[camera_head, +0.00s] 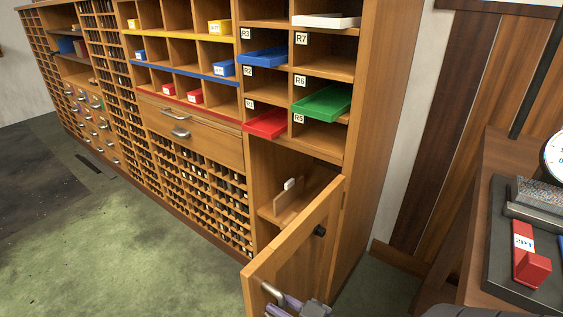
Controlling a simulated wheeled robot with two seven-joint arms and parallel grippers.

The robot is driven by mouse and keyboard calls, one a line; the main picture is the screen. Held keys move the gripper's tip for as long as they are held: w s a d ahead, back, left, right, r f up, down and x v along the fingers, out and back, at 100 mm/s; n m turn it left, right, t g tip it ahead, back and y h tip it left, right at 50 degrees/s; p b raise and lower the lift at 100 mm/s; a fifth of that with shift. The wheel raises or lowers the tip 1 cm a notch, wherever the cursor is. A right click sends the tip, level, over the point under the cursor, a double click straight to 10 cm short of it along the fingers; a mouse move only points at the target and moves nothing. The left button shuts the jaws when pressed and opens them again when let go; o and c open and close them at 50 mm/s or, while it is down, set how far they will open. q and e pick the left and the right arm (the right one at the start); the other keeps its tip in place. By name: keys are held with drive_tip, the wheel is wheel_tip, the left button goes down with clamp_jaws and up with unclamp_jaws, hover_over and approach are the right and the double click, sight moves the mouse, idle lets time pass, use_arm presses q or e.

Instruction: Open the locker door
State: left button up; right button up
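The wooden locker door (310,248) stands swung well out from the lower right compartment of the big wooden cabinet (385,120). The compartment (266,170) behind it is exposed and holds a small upright divider with a white tag. A metal handle (272,291) sits on the door's outer face, near its free edge. My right gripper (288,307) is at the bottom edge of the picture, right beside the handle. It is mostly cut off, so I cannot tell whether its fingers close on the handle. My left gripper is not in view.
Open shelves above hold a red tray (266,124), a green tray (323,102) and a blue tray (264,57). A wooden bench (480,235) with a red block (530,262) and a dial gauge stands at the right.

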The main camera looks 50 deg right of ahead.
drive_tip(key=shift+o, duration=1.5)
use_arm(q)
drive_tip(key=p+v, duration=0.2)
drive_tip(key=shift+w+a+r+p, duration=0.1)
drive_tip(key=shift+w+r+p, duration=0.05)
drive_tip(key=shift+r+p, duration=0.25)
use_arm(e)
drive_tip(key=s+d, duration=0.1)
drive_tip(key=s, duration=0.9)
drive_tip(key=shift+d, duration=0.15)
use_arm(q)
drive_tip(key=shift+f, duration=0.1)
